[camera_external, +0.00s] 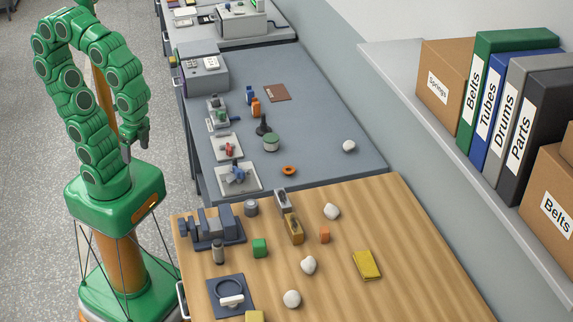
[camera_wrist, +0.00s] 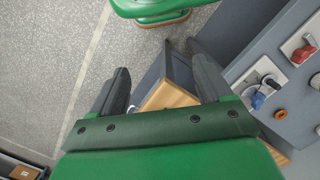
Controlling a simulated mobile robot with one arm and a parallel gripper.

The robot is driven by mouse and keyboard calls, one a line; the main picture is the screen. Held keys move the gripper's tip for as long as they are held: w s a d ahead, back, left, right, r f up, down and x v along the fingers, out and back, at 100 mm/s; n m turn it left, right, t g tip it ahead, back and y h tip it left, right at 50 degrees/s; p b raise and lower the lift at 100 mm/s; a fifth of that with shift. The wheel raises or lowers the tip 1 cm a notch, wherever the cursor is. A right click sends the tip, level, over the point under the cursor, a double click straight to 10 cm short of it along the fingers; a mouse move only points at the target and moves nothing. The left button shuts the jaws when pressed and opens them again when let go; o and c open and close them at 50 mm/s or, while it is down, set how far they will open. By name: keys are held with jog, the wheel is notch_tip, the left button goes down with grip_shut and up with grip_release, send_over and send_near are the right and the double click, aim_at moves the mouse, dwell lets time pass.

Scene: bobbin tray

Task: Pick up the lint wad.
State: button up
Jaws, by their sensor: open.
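Several whitish lumps could be the lint wad, and I cannot tell which one it is. Three lie on the wooden table: one lump at the back (camera_external: 332,211), one in the middle (camera_external: 308,265) and one nearer the front (camera_external: 291,299). Another pale lump (camera_external: 349,146) lies on the grey table near the wall. My gripper (camera_external: 134,148) hangs left of the tables, above the floor and apart from all the lumps. In the wrist view my gripper (camera_wrist: 157,60) is open with nothing between its fingers. No white lump is clear in that view.
The wooden table (camera_external: 420,290) also holds a green block (camera_external: 259,248), an orange block (camera_external: 324,235), a yellow pad (camera_external: 366,265) and a dark stepped rack (camera_external: 214,228). The grey table (camera_external: 320,110) holds fixtures and an orange ring (camera_external: 289,170). A shelf with binders (camera_external: 490,90) overhangs at right.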

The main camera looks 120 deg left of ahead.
jog(key=w+a+r+m, duration=0.1)
jog(key=w+r, duration=0.1)
jog(key=w, duration=0.6)
jog(key=w+a+r, duration=0.1)
jog(key=w+r, duration=0.1)
jog(key=w, duration=0.6)
jog(key=m+t, duration=0.2)
jog(key=m, duration=0.2)
send_over(333, 208)
jog(key=f, duration=0.9)
jog(key=d+f, duration=0.1)
jog(key=f, duration=0.4)
jog(key=shift+w+a+f, duration=0.25)
jog(key=shift+a+f, duration=0.05)
jog(key=shift+f, duration=0.1)
jog(key=shift+s+a+f, duration=0.15)
jog(key=shift+s+f, duration=0.05)
jog(key=shift+f, duration=1.7)
jog(key=shift+s+a+f, duration=0.1)
jog(key=shift+s+f, duration=0.05)
jog(key=shift+f, duration=1.75)
jog(key=shift+c, duration=0.3)
jog(key=c, duration=1.1)
